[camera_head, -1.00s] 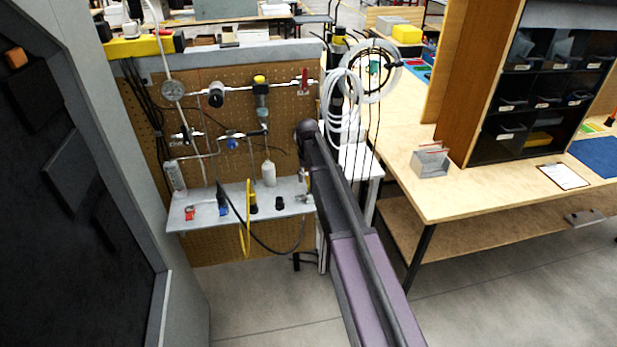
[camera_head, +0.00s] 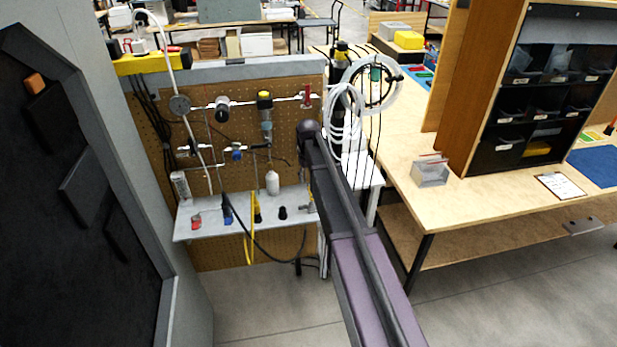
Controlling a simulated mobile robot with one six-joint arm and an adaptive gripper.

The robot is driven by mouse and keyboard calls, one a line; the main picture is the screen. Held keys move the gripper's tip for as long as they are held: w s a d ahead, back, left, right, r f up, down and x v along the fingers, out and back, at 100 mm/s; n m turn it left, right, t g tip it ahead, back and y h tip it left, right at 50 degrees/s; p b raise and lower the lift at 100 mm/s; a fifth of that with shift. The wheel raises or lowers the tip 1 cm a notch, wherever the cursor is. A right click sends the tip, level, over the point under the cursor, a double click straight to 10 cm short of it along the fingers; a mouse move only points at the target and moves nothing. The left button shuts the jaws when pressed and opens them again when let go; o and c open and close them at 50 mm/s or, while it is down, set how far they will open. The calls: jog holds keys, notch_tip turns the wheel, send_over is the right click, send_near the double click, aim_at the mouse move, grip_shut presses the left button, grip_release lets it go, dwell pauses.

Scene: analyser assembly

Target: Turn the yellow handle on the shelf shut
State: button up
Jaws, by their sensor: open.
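The shelf (camera_head: 205,226) is a light grey board at the foot of a brown pegboard, left of my arm. A small metal valve (camera_head: 305,208) stands at its right end. A narrow yellow piece (camera_head: 311,194) shows just above the valve, beside my arm; it looks like the yellow handle, but it is small and partly hidden, so its angle cannot be told. My dark and purple arm reaches up from the bottom right to a joint left of the white coiled tubes. My gripper does not show; the arm seems to hide it.
A yellow loop (camera_head: 249,245) and a black cable hang over the shelf's front. A white bottle (camera_head: 272,183) and small fittings stand on it. Pipes and gauges cross the pegboard (camera_head: 285,90). A wooden bench (camera_head: 450,205) is at right, a grey cabinet at left. Floor in front is clear.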

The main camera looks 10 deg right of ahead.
jog(key=shift+r+p, duration=4.15)
jog(key=shift+r, duration=0.3)
jog(key=s+f+m+b, duration=0.2)
jog(key=s+f+b, duration=2.2)
jog(key=s, duration=0.4)
jog(key=shift+s+a, duration=0.25)
jog(key=shift+s, duration=0.7)
